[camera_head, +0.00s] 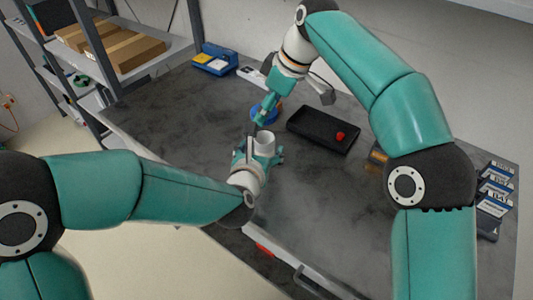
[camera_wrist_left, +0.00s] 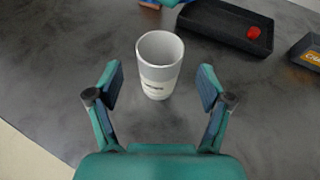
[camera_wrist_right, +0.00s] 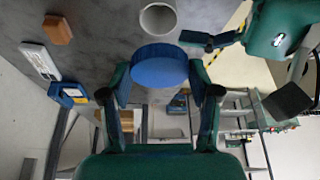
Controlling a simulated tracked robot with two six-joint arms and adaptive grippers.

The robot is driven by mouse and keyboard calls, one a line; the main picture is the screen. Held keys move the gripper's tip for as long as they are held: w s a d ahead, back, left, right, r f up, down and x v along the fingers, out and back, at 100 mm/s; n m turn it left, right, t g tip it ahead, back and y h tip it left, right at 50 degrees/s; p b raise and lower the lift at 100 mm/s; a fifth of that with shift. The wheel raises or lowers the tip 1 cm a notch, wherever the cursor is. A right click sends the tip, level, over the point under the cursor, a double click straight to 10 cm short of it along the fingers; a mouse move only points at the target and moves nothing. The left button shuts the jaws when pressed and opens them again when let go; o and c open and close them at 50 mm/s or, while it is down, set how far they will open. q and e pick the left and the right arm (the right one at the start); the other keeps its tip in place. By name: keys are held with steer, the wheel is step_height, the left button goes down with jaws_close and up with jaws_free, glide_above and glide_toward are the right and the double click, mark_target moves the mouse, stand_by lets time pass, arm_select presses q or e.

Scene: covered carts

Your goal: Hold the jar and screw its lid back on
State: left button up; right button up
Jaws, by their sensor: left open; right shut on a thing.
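The white jar (camera_head: 264,143) stands upright and open on the dark table. In the left wrist view the jar (camera_wrist_left: 159,66) is between and just beyond the fingertips of my left gripper (camera_wrist_left: 159,90), which is open and not touching it. The blue lid (camera_wrist_right: 159,66) is held in my right gripper (camera_wrist_right: 160,85), whose fingers are shut on its sides. In the head view the lid (camera_head: 264,113) is behind the jar, apart from it, partly hidden by my right gripper. My left gripper (camera_head: 262,158) shows low beside the jar.
A black tray (camera_head: 318,135) with a red ball (camera_head: 340,136) lies right of the jar. A blue device (camera_head: 214,60) stands at the back left. Boxes (camera_head: 494,190) are at the right edge. A brown block (camera_wrist_right: 58,30) shows in the right wrist view. The front of the table is clear.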

arm_select(q)
steer(key=shift+x, duration=2.2)
jaws_close()
